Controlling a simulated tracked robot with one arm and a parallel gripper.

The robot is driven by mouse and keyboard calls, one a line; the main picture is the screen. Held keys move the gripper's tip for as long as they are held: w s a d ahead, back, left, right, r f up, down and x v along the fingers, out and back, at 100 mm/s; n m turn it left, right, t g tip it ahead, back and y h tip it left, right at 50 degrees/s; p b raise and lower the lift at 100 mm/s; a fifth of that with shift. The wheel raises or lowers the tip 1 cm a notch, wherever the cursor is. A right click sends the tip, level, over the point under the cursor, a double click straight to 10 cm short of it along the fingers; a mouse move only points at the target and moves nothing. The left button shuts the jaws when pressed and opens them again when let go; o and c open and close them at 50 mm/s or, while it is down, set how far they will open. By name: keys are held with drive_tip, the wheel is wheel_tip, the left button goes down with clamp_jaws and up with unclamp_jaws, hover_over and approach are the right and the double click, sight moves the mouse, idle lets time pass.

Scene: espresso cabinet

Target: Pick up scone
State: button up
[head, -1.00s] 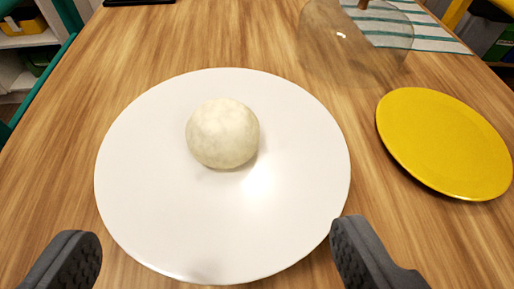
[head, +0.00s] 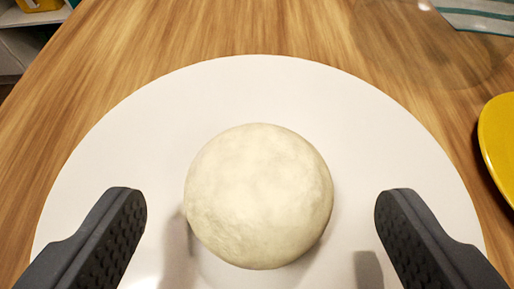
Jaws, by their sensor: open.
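The scone (head: 259,196) is a pale, round, dough-like ball. It rests on a round white plate (head: 262,90) on the wooden table. My gripper (head: 260,205) is open, with one dark textured finger on each side of the scone. There is a gap between each finger and the scone, and neither finger touches it. The fingers are over the plate, and their shadows fall on it.
The wooden table (head: 190,40) is bare behind the plate. The edge of a yellow plate (head: 500,135) shows at the right. A glass cover (head: 430,45) is at the upper right, by a striped cloth (head: 480,15). Shelves stand beyond the table at the upper left.

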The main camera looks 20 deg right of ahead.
drive_tip(key=shift+x, duration=1.25)
drive_tip(key=c, duration=1.1)
drive_tip(key=shift+r, duration=0.15)
